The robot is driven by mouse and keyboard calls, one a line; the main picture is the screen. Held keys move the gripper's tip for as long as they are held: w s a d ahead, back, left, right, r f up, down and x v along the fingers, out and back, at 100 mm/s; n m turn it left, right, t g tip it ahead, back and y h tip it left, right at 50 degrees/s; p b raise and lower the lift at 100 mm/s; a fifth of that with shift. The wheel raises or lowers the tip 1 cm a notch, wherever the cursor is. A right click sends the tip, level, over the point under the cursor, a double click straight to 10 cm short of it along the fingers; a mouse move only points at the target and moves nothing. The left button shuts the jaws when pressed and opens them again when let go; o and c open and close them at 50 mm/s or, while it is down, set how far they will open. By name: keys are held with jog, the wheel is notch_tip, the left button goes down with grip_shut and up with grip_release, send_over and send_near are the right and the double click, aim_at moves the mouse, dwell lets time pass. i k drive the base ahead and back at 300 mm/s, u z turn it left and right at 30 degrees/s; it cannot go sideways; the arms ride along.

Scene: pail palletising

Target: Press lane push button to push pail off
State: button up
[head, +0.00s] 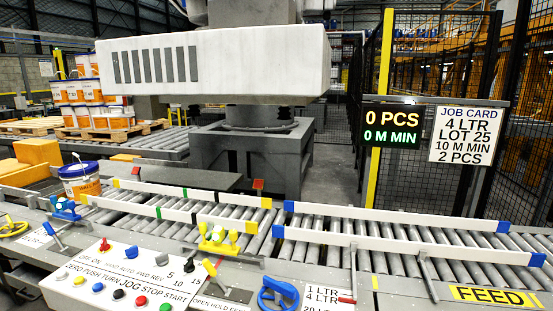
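One white pail (80,182) with a blue and orange label stands upright at the left end of the roller lane, its lower part partly hidden by the rail. The control panel (128,258) lies in front of the lane, with a lower row labelled ZERO, PUSH, TURN, JOG, STOP, START. My gripper is not in view.
The roller conveyor (330,228) with white side rails runs to the right and is empty. A blue handwheel (278,295) and yellow valve (218,240) stand up near the panel. A display (391,125) reads 0 PCS. Stacked pails (95,95) stand on a pallet behind.

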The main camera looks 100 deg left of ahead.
aim_at(77, 281)
jog(key=u, duration=4.65)
